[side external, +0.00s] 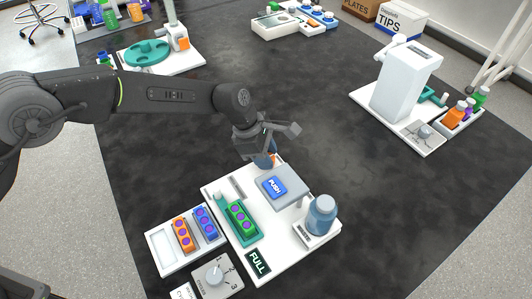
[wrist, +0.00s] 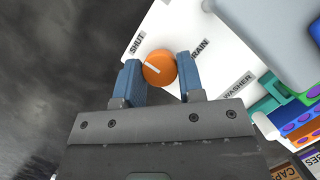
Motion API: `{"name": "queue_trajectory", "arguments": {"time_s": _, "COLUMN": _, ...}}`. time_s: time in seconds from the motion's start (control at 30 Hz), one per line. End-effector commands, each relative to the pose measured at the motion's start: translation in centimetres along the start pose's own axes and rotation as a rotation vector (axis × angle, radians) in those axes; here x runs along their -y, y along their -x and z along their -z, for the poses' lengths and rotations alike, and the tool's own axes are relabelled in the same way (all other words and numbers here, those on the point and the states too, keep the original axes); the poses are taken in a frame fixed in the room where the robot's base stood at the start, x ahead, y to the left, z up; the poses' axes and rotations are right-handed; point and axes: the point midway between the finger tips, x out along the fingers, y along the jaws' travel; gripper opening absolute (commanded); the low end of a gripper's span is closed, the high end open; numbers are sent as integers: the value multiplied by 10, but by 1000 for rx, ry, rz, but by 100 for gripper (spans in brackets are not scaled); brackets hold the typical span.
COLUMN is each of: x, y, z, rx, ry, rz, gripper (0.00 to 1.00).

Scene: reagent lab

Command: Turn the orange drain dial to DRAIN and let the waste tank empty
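The orange drain dial (wrist: 159,68) is on a white panel in the wrist view, with the SHUT label at its upper left and the partly covered DRAIN label at its right. Its white mark slants to the upper left, towards SHUT. My gripper (wrist: 158,72) has one blue finger on each side of the dial; I cannot tell whether they press on it. In the side view my gripper (side external: 266,158) is low at the back edge of the white washer base (side external: 222,190), with a sliver of orange beside it. A dark display (side external: 258,262) on the base reads FULL.
The base also carries a blue PUSH button (side external: 273,187), a green tube rack (side external: 240,218) and a blue bottle (side external: 321,214). A white tray (side external: 162,250) with tube racks and a numbered knob (side external: 215,274) are at the front left.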

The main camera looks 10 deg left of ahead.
Motion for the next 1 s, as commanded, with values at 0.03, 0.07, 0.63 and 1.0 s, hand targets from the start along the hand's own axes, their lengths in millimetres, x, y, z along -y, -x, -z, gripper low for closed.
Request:
{"name": "queue_trajectory", "arguments": {"time_s": 0.03, "x": 0, "y": 0, "z": 0, "rx": 0, "ry": 0, "rz": 0, "gripper": 30}}
{"name": "queue_trajectory", "arguments": {"time_s": 0.07, "x": 0, "y": 0, "z": 0, "rx": 0, "ry": 0, "rz": 0, "gripper": 27}}
{"name": "queue_trajectory", "arguments": {"time_s": 0.63, "x": -1, "y": 0, "z": 0, "rx": -2, "ry": -76, "rz": 32, "gripper": 12}}
{"name": "queue_trajectory", "arguments": {"time_s": 1.0, "x": -3, "y": -1, "z": 0, "rx": -3, "ry": -355, "rz": 148, "gripper": 12}}
